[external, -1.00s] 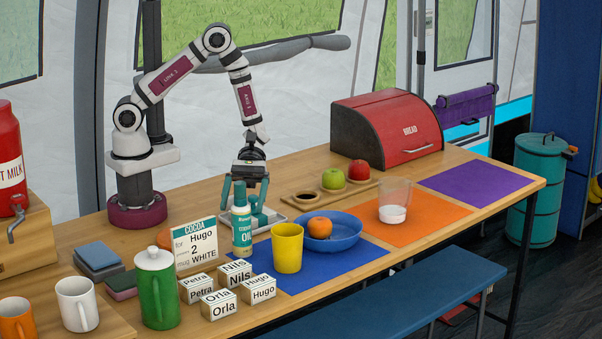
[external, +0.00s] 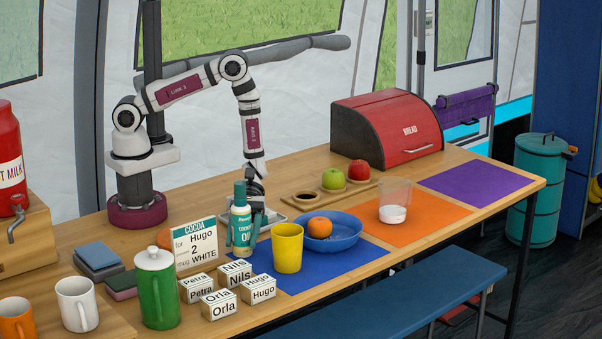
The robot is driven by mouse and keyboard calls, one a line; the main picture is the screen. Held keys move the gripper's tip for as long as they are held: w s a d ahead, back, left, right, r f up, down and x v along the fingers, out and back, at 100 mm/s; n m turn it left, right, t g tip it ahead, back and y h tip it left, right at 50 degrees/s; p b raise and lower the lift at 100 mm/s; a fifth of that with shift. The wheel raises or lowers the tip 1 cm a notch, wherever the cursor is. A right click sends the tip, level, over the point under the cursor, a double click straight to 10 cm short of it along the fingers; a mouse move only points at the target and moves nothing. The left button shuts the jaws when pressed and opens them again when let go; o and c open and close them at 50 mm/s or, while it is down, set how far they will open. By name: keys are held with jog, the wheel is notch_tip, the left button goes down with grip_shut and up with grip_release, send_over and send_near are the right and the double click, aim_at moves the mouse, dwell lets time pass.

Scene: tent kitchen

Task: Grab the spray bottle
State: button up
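The spray bottle (external: 241,228) is a slim white bottle with a teal cap and a teal label that seems to read cooking oil. It stands upright on the table, behind the name blocks and left of the yellow cup. My gripper (external: 245,222) points down at the bottle, its wrist just behind and right of the cap. Its teal fingers show low, close to the left and right sides of the bottle. The bottle covers part of the gripper, so I cannot tell whether the fingers touch it.
A yellow cup (external: 287,248) stands close to the right, by a blue bowl (external: 347,240) holding an orange. A cocoa card (external: 195,246) stands close to the left. Name blocks (external: 219,304) and a green pot (external: 158,293) are in front. A metal tray (external: 268,222) lies behind.

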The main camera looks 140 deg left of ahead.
grip_shut()
jog(key=shift+r, duration=0.1)
